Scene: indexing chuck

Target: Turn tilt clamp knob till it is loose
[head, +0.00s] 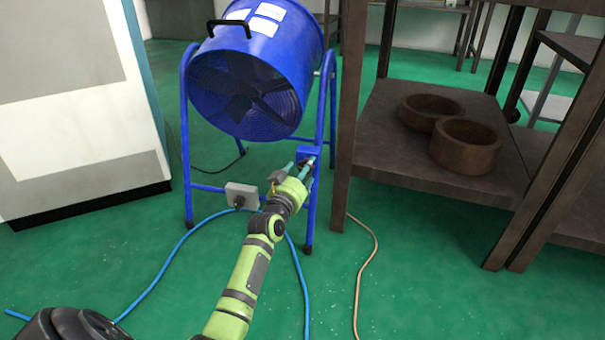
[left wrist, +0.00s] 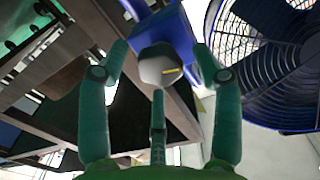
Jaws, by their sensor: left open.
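The tilt clamp knob (left wrist: 160,68) is a grey faceted knob with a short yellow mark on its face, mounted on a blue bracket (left wrist: 160,30) of the fan stand. In the head view the blue bracket (head: 307,151) sits on the right leg of the stand, and the knob is mostly hidden by my gripper. My left gripper (head: 301,172) is at the knob, facing it. In the left wrist view its green fingers are spread, with the knob between the outer fingertips and a visible gap to each. My right gripper is not in view.
The blue drum fan (head: 250,75) hangs in its tubular stand (head: 187,150). A grey box (head: 242,195) is on the stand's lower bar. A brown shelf (head: 400,155) with two round rusty parts (head: 466,145) stands close on the right. Blue and tan hoses (head: 361,270) lie on the green floor.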

